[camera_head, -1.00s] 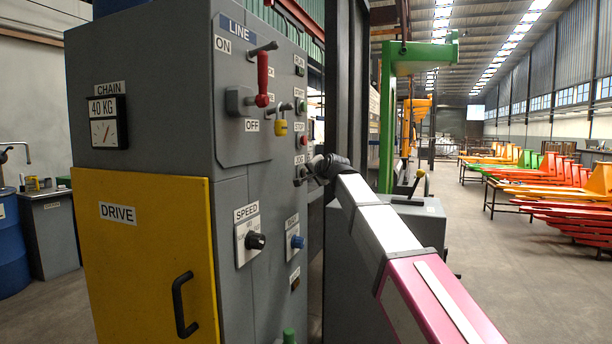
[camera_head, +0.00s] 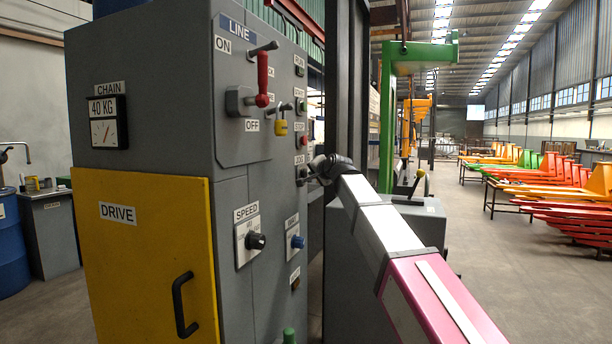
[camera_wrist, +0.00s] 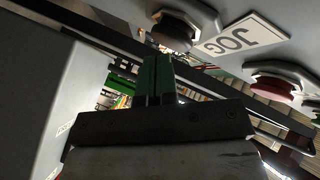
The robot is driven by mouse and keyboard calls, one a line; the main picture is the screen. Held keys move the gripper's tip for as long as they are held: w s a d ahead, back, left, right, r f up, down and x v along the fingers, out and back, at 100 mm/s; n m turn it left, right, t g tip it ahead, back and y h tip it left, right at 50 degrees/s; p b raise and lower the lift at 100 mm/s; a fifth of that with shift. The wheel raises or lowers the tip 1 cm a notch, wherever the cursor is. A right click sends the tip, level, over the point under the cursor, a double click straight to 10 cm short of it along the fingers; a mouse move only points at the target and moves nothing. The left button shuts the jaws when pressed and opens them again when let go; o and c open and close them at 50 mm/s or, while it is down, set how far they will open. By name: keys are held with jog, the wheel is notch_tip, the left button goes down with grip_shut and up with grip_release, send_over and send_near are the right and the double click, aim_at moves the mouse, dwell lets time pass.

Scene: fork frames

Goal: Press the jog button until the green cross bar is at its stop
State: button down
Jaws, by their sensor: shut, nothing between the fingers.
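The black jog button (camera_wrist: 172,30) shows at the top of the wrist view, beside its upside-down JOG label (camera_wrist: 238,34). My gripper (camera_wrist: 156,62) has its green-dark fingers together and empty, with the tips just below the button; I cannot tell whether they touch it. In the head view my gripper (camera_head: 319,168) is at the panel's right edge beside the JOG label (camera_head: 300,159) and partly hides the button. A green bar (camera_head: 425,52) juts out level from the top of a green post at upper centre-right; no stop is clearly visible.
A red STOP button (camera_head: 303,141) sits above JOG; a red button (camera_wrist: 276,86) also shows in the wrist view. A yellow padlock (camera_head: 281,126), red LINE lever (camera_head: 263,80) and SPEED knob (camera_head: 256,241) stick out nearby. A dark upright post (camera_head: 345,80) stands behind my arm.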

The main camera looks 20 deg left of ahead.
jog(key=shift+d, duration=0.5)
jog(key=shift+d, duration=0.1)
jog(key=d, duration=0.4)
jog(key=shift+s+d, duration=0.25)
jog(key=shift+d, duration=0.15)
jog(key=s+d+f+n+g+h, duration=0.1)
jog(key=d+f+h, duration=0.1)
jog(key=d+f, duration=0.75)
jog(key=s+d+f+g+h, duration=0.15)
jog(key=d+f, duration=0.35)
jog(key=f, duration=0.9)
jog(key=s+d+f+n+g+h, duration=0.1)
jog(key=d+f+g+h, duration=0.15)
jog(key=d+f, duration=0.65)
jog(key=s+d+f+g+h, duration=0.1)
jog(key=s+d+f+g, duration=0.1)
jog(key=s+d+f, duration=0.4)
jog(key=s+d+f+n+g+h, duration=0.1)
jog(key=s+d+f, duration=0.5)
jog(key=f, duration=0.6)
jog(key=s+d+f+g+h, duration=0.2)
jog(key=s+d+f+g, duration=0.1)
jog(key=s+d+f, duration=0.3)
jog(key=s+f, duration=0.2)
jog(key=s, duration=0.1)
jog(key=shift+d+f+g, duration=0.3)
jog(key=shift+d+f, duration=0.1)
